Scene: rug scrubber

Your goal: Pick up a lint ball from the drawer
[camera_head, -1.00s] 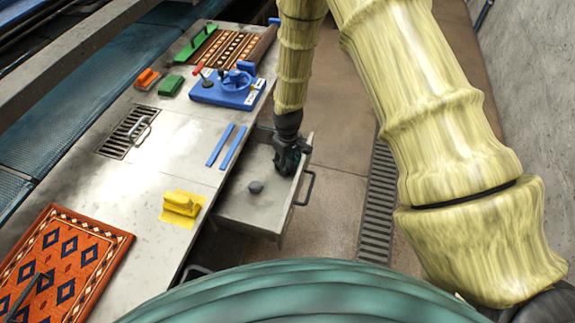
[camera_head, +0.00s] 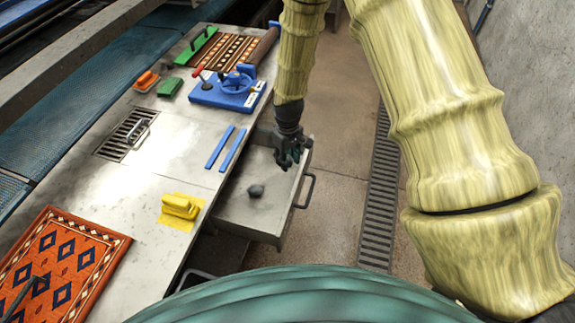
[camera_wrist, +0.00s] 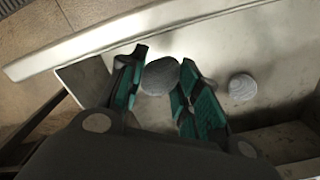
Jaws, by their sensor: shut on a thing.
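The open drawer (camera_head: 232,212) pulls out from the front of the metal counter. My gripper (camera_head: 290,160) is over the drawer's far right part. In the wrist view, my gripper (camera_wrist: 158,90) has its teal-padded fingers on both sides of a round grey lint ball (camera_wrist: 160,76) and is shut on it. That ball cannot be made out in the head view. A second grey lint ball (camera_wrist: 242,88) lies apart from the fingers, to their right in the wrist view; it shows in the head view (camera_head: 256,190) on the drawer floor.
The drawer's outer wall and handle (camera_head: 305,190) stand beside my gripper. The counter holds two blue strips (camera_head: 226,148), a yellow-handled tool (camera_head: 180,207), a blue device (camera_head: 228,92) and a patterned rug (camera_head: 60,265). The floor beyond the drawer is clear.

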